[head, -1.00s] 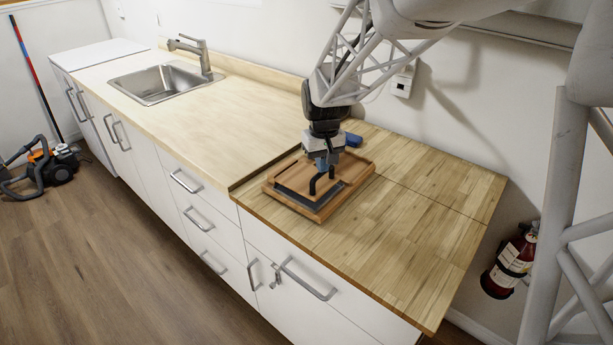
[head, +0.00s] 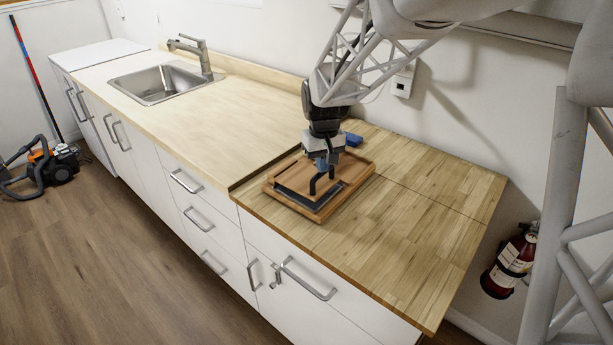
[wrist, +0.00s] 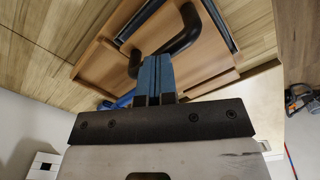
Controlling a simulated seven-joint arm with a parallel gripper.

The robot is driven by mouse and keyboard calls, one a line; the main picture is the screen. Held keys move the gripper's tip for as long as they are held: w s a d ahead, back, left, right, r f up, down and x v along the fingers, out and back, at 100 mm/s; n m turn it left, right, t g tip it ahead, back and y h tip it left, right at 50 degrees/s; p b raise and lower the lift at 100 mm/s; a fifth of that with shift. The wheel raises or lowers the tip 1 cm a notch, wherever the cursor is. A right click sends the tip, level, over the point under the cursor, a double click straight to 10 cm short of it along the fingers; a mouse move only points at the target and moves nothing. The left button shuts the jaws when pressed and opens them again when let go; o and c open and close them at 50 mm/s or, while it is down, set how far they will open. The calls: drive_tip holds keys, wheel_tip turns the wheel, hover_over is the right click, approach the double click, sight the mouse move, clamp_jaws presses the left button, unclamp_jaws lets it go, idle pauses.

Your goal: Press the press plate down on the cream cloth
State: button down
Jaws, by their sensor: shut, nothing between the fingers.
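The press plate (head: 297,178) is a flat wooden board with a black arched handle (head: 314,185). It lies within a wooden tray (head: 356,182) on the butcher-block worktop. In the wrist view the handle (wrist: 185,40) stands up from the plate (wrist: 210,62) right at my fingers. My gripper (head: 324,168) points down over the plate. Its blue fingers (wrist: 154,72) are shut together with nothing between them. They are at or just above the handle; I cannot tell if they touch it. I see no cream cloth; anything under the plate is hidden.
A small blue object (head: 353,139) lies behind the tray near the wall. The worktop (head: 420,230) to the right is clear. A paler counter with a sink (head: 157,84) extends left. A fire extinguisher (head: 511,262) stands at the right, off the worktop.

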idle(0.3)
wheel_tip(320, 180, up, 8)
idle(1.2)
idle(0.4)
drive_tip(key=s+d+m+t, duration=0.1)
drive_tip(key=s+d, duration=0.2)
drive_tip(key=s, duration=0.8)
drive_tip(key=s+d+r+m, duration=0.1)
drive_tip(key=s+d, duration=0.2)
drive_tip(key=s, duration=0.8)
drive_tip(key=s+d+m+t, duration=0.1)
drive_tip(key=s+d, duration=0.2)
drive_tip(key=s, duration=0.8)
drive_tip(key=shift+r+t, duration=0.3)
